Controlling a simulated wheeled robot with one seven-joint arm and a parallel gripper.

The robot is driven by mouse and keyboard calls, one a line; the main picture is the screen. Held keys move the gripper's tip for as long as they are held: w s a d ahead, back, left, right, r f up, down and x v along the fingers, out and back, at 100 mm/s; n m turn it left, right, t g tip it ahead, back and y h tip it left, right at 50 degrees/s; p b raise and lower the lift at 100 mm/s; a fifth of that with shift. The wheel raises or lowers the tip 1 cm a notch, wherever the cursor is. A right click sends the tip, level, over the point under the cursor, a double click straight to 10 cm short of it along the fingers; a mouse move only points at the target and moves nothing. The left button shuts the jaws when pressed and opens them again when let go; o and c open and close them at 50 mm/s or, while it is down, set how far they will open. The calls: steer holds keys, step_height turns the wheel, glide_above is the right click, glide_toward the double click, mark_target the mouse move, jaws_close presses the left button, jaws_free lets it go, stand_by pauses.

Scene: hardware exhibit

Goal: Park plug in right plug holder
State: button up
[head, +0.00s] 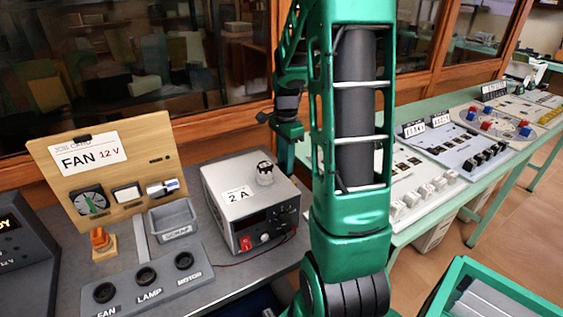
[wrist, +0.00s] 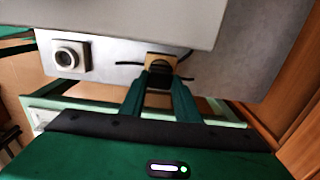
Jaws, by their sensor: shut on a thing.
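In the wrist view, my gripper (wrist: 160,84) has its two green fingers closed together on a small dark thing (wrist: 159,77), which looks like the plug. Most of the plug is covered by the fingers. It is right at a tan square fitting (wrist: 161,60) on a grey surface; I cannot tell whether it is seated in it. A pale square fitting with a dark round opening (wrist: 68,57) is on the left of the same surface. Which one is the right plug holder is not labelled.
Dark cable pieces (wrist: 129,63) stick out beside the tan fitting. In the head view, a panel marked FAN, LAMP and MOTOR (head: 150,283) lies at the front left, near a FAN 12 V board (head: 130,150) and a grey tray (head: 172,217). A wood-framed window stands close behind.

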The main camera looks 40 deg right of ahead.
steer(key=shift+f, duration=0.5)
stand_by(1.1)
steer(key=o, duration=1.6)
steer(key=shift+r, duration=0.1)
steer(key=shift+r, duration=3.45)
steer(key=shift+s, duration=0.1)
